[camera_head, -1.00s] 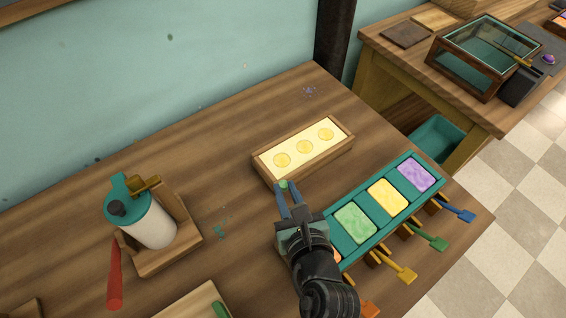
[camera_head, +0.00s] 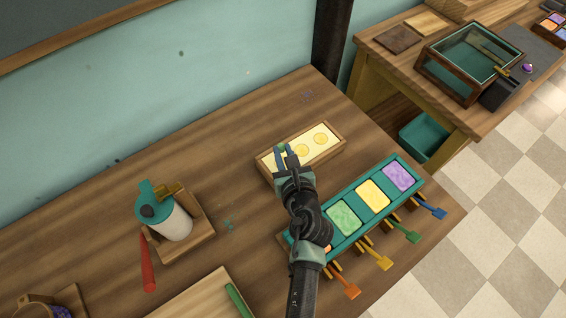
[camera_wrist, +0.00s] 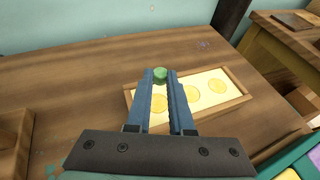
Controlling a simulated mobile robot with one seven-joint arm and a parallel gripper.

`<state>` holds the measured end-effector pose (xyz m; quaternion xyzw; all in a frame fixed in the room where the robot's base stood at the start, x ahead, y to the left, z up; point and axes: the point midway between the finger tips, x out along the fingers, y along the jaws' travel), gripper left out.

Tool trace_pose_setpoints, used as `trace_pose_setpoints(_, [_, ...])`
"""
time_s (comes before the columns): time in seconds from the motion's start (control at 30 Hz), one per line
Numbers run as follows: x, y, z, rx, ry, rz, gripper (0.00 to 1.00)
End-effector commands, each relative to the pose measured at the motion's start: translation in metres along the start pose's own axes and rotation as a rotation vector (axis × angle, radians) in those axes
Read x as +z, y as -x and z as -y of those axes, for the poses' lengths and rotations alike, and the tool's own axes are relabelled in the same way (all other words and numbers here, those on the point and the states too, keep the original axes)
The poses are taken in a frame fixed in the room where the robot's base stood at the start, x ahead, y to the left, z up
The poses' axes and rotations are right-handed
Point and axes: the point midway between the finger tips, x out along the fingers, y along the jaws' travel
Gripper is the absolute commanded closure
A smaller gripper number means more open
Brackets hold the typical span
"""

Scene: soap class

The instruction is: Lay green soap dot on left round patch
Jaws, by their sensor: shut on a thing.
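The green soap dot (camera_wrist: 160,74) is held at the tips of my gripper (camera_wrist: 162,80), and it also shows small in the head view (camera_head: 281,148). My gripper (camera_head: 282,152) is shut on it. The soap slab (camera_wrist: 179,122) is cream, in a wooden frame (camera_head: 338,157), with a row of three yellow round patches. The left round patch (camera_wrist: 158,103) shows between my fingers in the wrist view; my gripper hides it in the head view. The dot appears above the slab's left end; the exact height is hard to tell.
A teal tray (camera_head: 408,164) with purple, yellow and green soap blocks stands right of my arm, with coloured spatulas along its front. A bottle (camera_head: 170,220) in a wooden holder stands at left. The table behind the slab is clear.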

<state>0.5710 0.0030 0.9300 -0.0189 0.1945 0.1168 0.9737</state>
Motion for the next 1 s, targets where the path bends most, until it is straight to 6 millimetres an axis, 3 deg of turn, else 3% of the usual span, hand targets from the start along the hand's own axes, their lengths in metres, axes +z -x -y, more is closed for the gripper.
trace_pose_setpoints(0.03, [-0.011,-0.005,0.0,-0.001,-0.001,0.0,1.0])
trace_pose_setpoints(0.4, [-0.051,-0.022,0.001,0.0,-0.001,0.001,1.0])
trace_pose_setpoints(0.87, [-0.058,-0.024,0.001,-0.001,0.0,0.002,1.0])
trace_pose_setpoints(0.9, [-0.057,-0.024,0.001,-0.001,0.0,0.002,0.75])
trace_pose_setpoints(1.0, [-0.057,-0.024,0.001,-0.001,0.0,0.002,0.57])
